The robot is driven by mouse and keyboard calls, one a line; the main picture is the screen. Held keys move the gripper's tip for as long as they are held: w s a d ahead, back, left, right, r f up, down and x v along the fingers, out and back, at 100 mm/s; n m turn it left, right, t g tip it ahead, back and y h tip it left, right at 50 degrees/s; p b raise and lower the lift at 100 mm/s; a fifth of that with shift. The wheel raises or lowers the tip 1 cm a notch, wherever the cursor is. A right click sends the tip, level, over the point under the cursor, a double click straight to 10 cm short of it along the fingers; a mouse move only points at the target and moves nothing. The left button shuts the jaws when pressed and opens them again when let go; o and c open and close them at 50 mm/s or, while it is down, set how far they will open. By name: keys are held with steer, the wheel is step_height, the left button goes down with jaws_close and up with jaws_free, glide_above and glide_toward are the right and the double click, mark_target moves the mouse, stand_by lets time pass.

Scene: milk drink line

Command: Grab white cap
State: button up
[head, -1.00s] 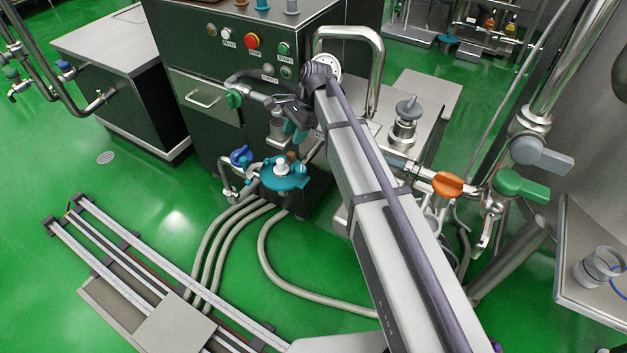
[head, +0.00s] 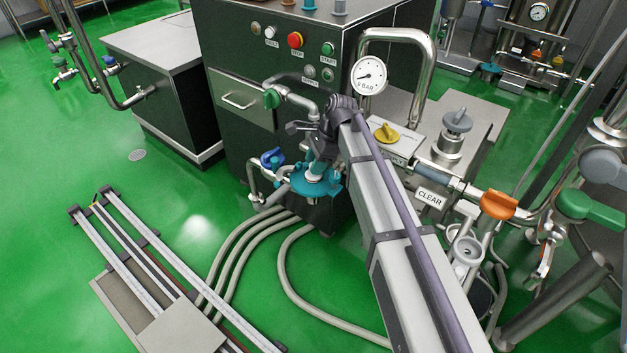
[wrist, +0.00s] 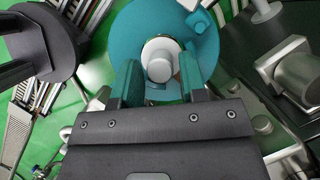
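The white cap (wrist: 160,60) sits on the teal round lid (wrist: 205,62) in the wrist view. My gripper (wrist: 162,78) is open, with its two teal-tipped fingers apart, one on each side of the cap's near edge. I cannot tell whether they touch it. In the head view the teal lid (head: 330,187) is low in front of the dark machine cabinet, and the cap (head: 313,178) shows small on top. My gripper (head: 318,155) is over it there, partly hiding lid and cap.
A yellow knob (head: 386,133) and pressure gauge (head: 370,76) are to the right. Grey hoses (head: 290,270) run along the green floor.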

steer(key=shift+x, duration=0.75)
steer(key=shift+r, duration=0.2)
jaws_close()
